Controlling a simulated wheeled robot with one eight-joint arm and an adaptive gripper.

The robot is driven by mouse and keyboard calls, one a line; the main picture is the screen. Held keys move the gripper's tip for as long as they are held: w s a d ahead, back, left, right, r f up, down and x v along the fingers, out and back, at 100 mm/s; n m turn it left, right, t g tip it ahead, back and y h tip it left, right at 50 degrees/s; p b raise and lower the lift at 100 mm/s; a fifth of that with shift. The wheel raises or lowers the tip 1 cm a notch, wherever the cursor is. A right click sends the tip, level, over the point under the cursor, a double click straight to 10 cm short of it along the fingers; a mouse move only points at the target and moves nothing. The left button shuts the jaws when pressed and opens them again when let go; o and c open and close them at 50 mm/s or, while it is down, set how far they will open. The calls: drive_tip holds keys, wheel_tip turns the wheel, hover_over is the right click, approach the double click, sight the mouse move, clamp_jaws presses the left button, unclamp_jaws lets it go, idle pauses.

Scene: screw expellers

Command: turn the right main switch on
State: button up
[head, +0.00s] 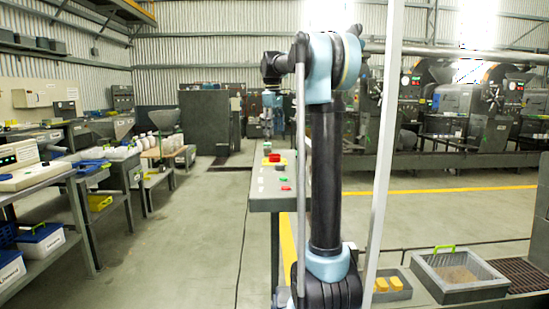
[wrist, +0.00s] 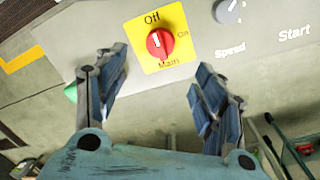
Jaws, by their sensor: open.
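The main switch (wrist: 159,42) is a red round knob on a yellow plate marked Off, On and Main, in the upper middle of the wrist view. Its white mark points towards Off. My gripper (wrist: 160,66) is open, with one blue-padded finger to the left of the knob and one to the right. Nothing is between the fingers except the view of the switch; I cannot tell whether they touch the panel. In the head view, my gripper (head: 272,128) hangs above the far part of a grey console (head: 262,204), near a small red-and-yellow switch (head: 273,158).
A grey Speed knob (wrist: 229,11) and a Start label are right of the switch. A green button (wrist: 71,92) lies left, partly behind a finger. In the head view, shelves (head: 40,178) line the left, machines (head: 465,110) stand at right, and the aisle floor (head: 190,240) is clear.

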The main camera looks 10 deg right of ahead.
sight(275, 154)
drive_tip(key=f, duration=1.2)
drive_tip(key=shift+w+d+f, duration=0.15)
drive_tip(key=shift+w+d, duration=0.15)
drive_tip(key=shift+c, duration=0.4)
drive_tip(key=c, duration=1)
